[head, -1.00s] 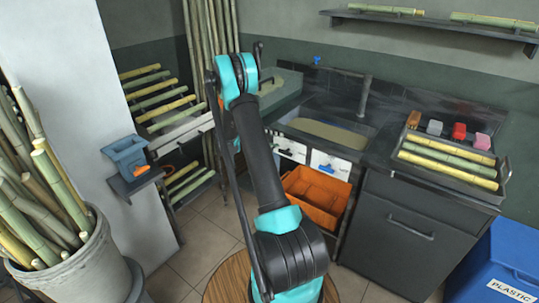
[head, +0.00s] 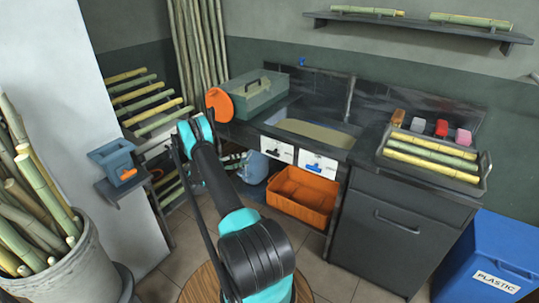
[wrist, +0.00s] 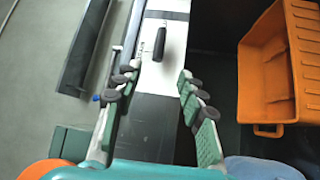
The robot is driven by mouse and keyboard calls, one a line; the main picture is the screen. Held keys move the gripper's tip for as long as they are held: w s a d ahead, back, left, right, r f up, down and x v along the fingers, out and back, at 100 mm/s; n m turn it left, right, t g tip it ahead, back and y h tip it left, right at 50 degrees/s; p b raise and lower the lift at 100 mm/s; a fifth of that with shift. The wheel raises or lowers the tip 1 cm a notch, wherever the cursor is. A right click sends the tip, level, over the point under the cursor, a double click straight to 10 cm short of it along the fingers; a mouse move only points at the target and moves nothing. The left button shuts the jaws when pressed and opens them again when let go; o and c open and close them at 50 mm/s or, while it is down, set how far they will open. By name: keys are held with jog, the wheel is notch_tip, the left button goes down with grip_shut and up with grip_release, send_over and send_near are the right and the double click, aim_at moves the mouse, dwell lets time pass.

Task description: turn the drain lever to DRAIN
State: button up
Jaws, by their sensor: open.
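Two white panels are on the front of the sink unit in the head view. The left panel (head: 277,149) carries a black lever (head: 272,153); the right panel (head: 319,164) carries a blue lever (head: 314,167). Their lettering is too small to read, so I cannot tell which one is the drain lever. In the wrist view, a black lever (wrist: 160,43) on a white strip shows beyond my gripper (wrist: 160,92). My gripper is open and empty, with its fingers apart and short of that lever. In the head view I cannot clearly make out the fingers.
An orange crate (head: 301,196) stands below the panels, with a blue jug (head: 253,168) to its left. A green toolbox (head: 258,92) and an orange disc (head: 220,104) are by the sink basin (head: 318,134). A cane tray (head: 483,171) is on the right counter.

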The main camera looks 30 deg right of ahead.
aim_at(271, 152)
jog(key=x, duration=1.5)
jog(key=shift+c, duration=0.5)
grip_shut()
